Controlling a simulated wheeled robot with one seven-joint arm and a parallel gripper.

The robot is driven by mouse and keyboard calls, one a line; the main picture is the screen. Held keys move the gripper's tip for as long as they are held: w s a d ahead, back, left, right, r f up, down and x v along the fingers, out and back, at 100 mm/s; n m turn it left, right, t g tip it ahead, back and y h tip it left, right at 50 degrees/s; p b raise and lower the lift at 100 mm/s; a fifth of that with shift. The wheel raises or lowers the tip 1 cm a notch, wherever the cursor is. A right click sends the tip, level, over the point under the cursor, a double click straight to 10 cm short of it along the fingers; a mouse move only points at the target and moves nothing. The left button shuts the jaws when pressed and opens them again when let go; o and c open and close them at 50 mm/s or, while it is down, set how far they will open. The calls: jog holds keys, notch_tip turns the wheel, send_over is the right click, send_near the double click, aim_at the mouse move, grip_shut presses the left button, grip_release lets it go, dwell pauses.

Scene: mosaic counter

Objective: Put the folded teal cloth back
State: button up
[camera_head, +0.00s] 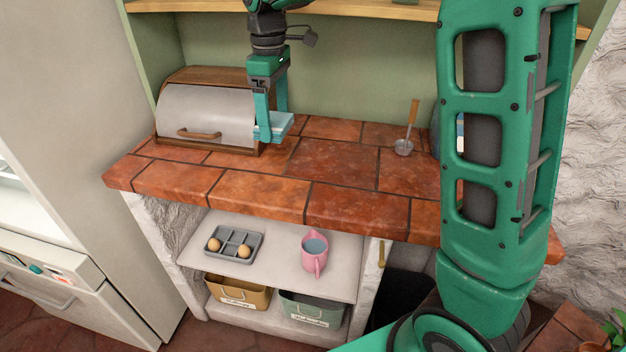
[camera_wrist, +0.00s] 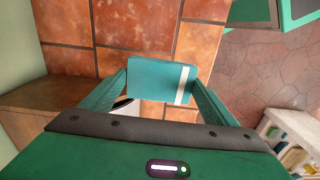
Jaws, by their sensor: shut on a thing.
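The folded teal cloth (camera_head: 275,126) is a small flat stack held between the fingertips of my gripper (camera_head: 270,122), just right of the bread box and over the tiled counter. In the wrist view the cloth (camera_wrist: 150,82) is teal with a white stripe near its right end, and both fingers of my gripper (camera_wrist: 160,88) press its sides. I cannot tell exactly how far it is above the tiles.
A bread box (camera_head: 207,112) with a closed front stands at left on the tiled counter (camera_head: 330,165). A ladle-like utensil (camera_head: 405,145) stands at right. Below, a shelf (camera_head: 275,262) holds a pink jug (camera_head: 314,252) and a grey tray (camera_head: 234,243). The middle of the counter is clear.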

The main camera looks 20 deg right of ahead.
jog(key=shift+s+a+f, duration=0.1)
jog(key=shift+a, duration=0.6)
send_over(313, 183)
notch_tip(313, 183, down, 7)
jog(key=shift+r, duration=0.1)
jog(key=shift+f, duration=2.05)
jog(key=shift+f, duration=0.1)
jog(key=o, duration=1)
notch_tip(313, 183, up, 12)
jog(key=shift+r, duration=0.15)
